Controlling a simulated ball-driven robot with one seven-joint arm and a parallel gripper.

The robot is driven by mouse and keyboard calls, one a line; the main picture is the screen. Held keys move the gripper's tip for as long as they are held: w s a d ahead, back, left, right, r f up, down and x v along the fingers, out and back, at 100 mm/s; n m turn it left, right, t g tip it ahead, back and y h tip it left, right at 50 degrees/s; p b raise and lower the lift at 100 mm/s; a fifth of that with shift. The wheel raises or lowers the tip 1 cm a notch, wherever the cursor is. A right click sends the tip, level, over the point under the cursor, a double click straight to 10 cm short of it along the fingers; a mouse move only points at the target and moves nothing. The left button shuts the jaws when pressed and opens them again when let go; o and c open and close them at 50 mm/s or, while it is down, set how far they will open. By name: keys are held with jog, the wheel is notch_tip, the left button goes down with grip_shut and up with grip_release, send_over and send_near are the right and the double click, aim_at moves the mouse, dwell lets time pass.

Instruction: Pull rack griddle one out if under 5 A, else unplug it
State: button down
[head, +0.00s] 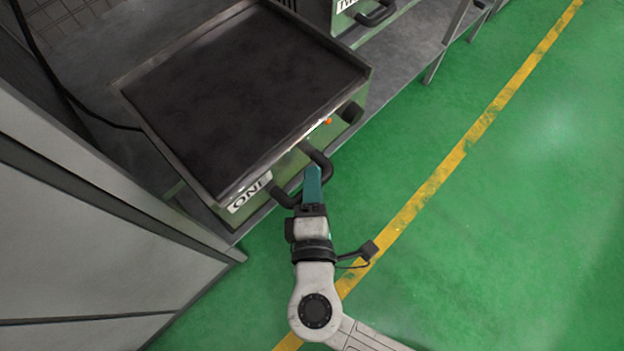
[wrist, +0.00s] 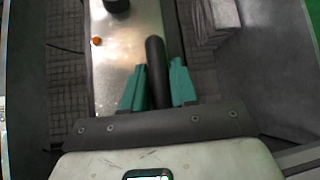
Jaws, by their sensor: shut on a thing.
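Griddle one (head: 240,80) is a dark flat plate in a green housing, with a white ONE label (head: 250,192) on its front. Its black front handle (head: 318,160) also shows in the wrist view (wrist: 155,58). My gripper (head: 313,178) is at this handle. In the wrist view its teal fingers (wrist: 157,88) lie on both sides of the black bar, shut on it. An orange light (head: 328,121) and a black knob (head: 350,112) sit on the front, right of the handle. I see no readable current value for griddle one.
A second green unit with a partly cut-off label and a black handle (head: 378,14) stands farther along the grey rack (head: 405,55). A black cable (head: 62,92) runs behind griddle one. A grey cabinet (head: 90,220) stands at left. The green floor (head: 500,200) is clear.

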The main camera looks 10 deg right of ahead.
jog(key=c, duration=1)
grip_release()
jog(key=v, duration=1)
jog(key=shift+s, duration=0.4)
jog(key=w+d+f+m+g+h+p, duration=0.1)
jog(key=w+d+f+m+g+h, duration=0.2)
jog(key=d, duration=0.5)
jog(key=d+f+m+g+h+p, duration=0.1)
jog(key=d+f+m+g, duration=0.1)
jog(key=d+m+g, duration=0.55)
jog(key=s+d+f+m+g+y, duration=0.1)
jog(key=s+d+m+y, duration=0.1)
jog(key=d, duration=0.1)
jog(key=s+d+f+m+g+y+p, duration=0.1)
jog(key=s+d+m+g+y, duration=0.1)
jog(key=d, duration=0.1)
jog(key=s+d+f+m+g+y+p, duration=0.1)
jog(key=s+d+m+y, duration=0.2)
jog(key=shift+f+g, duration=0.25)
jog(key=shift+f, duration=0.15)
